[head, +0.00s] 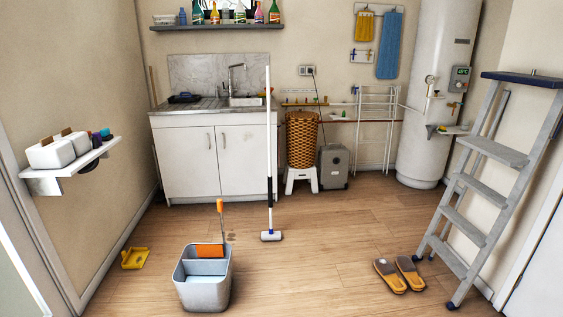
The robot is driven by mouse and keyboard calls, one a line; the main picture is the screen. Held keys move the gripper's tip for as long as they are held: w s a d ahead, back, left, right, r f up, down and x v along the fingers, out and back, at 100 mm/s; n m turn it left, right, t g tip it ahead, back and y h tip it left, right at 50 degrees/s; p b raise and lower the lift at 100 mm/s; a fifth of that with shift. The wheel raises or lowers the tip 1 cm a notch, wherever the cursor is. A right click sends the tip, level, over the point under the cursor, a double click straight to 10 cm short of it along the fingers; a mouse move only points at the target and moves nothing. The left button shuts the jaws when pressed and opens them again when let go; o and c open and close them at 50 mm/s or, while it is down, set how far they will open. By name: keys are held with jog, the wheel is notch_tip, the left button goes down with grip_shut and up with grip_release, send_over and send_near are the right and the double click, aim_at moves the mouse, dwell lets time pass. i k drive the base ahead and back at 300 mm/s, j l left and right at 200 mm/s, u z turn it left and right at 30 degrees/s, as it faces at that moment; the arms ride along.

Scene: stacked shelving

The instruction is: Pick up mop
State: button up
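A mop (269,150) with a long white pole stands upright on the wood floor near the middle of the head view. Its pole has a dark grip section and a blue joint low down, above a short white head (271,236) on the floor. The pole crosses in front of the right end of the sink cabinet. No hand or gripper holds it. My gripper is not in view.
A grey bucket (203,294) with an orange-handled tool (221,220) stands in front, left of the mop. A yellow dustpan (135,258), brown slippers (388,276) and a stepladder (487,150) are on the floor. The sink cabinet (190,160) is behind. Floor between mop and slippers is clear.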

aim_at(271, 235)
jog(key=i, duration=3.75)
jog(key=i+j+z, duration=0.25)
jog(key=i, duration=0.6)
jog(key=l, duration=0.1)
